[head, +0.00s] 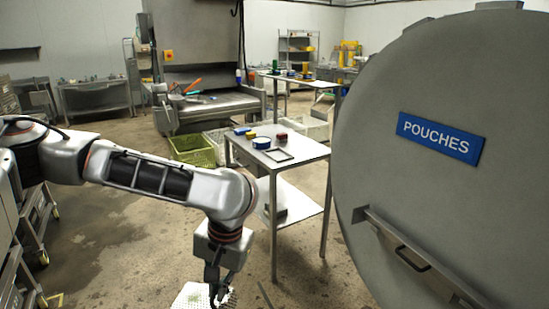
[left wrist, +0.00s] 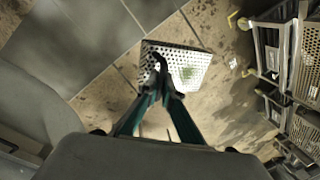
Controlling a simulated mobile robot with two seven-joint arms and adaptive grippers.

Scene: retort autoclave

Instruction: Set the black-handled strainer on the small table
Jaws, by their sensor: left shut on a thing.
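A perforated, light metal strainer (head: 192,296) shows at the bottom edge of the head view, partly cut off. In the left wrist view its perforated body (left wrist: 192,66) hangs over the floor just beyond the fingertips. My left gripper (head: 215,289) is shut on the strainer; its fingers (left wrist: 167,92) meet at the strainer's near edge in the wrist view. My right gripper is not in view.
On the table sit a blue round item (head: 262,143), a red item (head: 282,137) and a dark rectangular frame (head: 279,155). A large round door marked POUCHES (head: 400,190) fills the right side. A green crate (head: 193,150) stands behind. Carts line the left.

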